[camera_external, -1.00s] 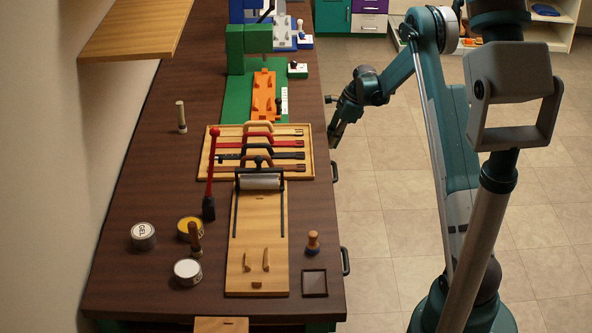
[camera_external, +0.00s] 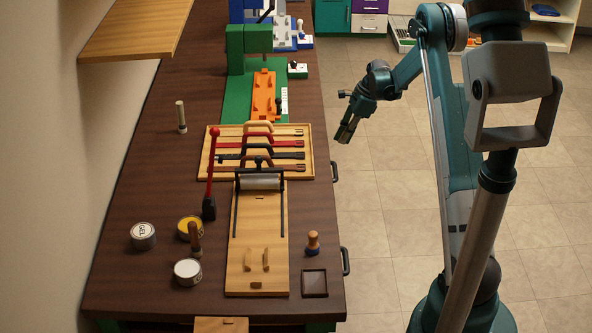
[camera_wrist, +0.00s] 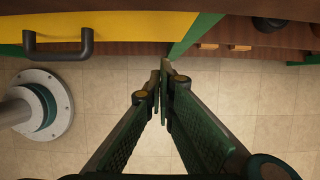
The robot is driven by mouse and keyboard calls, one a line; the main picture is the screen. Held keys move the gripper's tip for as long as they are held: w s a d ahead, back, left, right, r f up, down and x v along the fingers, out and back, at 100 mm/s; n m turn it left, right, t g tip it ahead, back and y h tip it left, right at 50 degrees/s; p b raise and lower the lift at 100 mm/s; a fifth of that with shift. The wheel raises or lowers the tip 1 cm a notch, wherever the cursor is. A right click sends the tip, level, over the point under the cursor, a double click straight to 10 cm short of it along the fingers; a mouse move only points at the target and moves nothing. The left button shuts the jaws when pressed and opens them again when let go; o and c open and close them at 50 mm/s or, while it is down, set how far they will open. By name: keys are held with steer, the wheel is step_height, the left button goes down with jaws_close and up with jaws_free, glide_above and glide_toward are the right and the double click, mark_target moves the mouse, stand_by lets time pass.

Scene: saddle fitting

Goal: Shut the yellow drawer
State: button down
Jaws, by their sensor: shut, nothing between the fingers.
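The yellow drawer front (camera_wrist: 130,26) spans the upper left of the wrist view, with a dark bar handle (camera_wrist: 58,46) on it. How far the drawer stands out cannot be told, and its yellow face is hidden in the external view. My gripper (camera_wrist: 165,82) is shut and empty, its fingertips just below the drawer front in the wrist picture and to the right of the handle. In the external view my gripper (camera_external: 345,130) hangs beside the right edge of the workbench, over the floor, apart from the bench.
The dark workbench (camera_external: 130,205) holds a wooden strap tray (camera_external: 207,172), a roller board (camera_external: 240,270) and several tins. Two dark handles, one farther back (camera_external: 335,172) and one nearer (camera_external: 346,261), stick out from its right side. The tiled floor (camera_external: 380,200) beside it is clear.

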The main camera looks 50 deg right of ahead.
steer(key=p+v, duration=0.1)
steer(key=v, duration=0.6)
steer(key=shift+r, duration=0.35)
steer(key=shift+s+d, duration=0.15)
steer(key=s+a+r+n+h, duration=0.1)
steer(key=s+a+r+n, duration=0.25)
steer(key=a+r, duration=0.55)
steer(key=s+a+r+n+t+h, duration=0.1)
steer(key=s+a+r+n, duration=0.35)
steer(key=a, duration=0.65)
steer(key=s+a+r+n, duration=0.1)
steer(key=a+r+n, duration=0.3)
steer(key=a+r, duration=0.55)
steer(key=s+a+r+n+t+h, duration=0.1)
steer(key=s+a+r+n, duration=0.2)
steer(key=s+a+n, duration=0.7)
steer(key=s+a+f+n+t, duration=0.1)
steer(key=s+a+n, duration=0.1)
steer(key=s+a, duration=0.3)
steer(key=s+a+f+n+t, duration=0.1)
steer(key=s+a+n, duration=0.2)
steer(key=s+a, duration=0.3)
steer(key=s, duration=0.5)
steer(key=shift+a+f, duration=0.2)
steer(key=shift+f, duration=0.1)
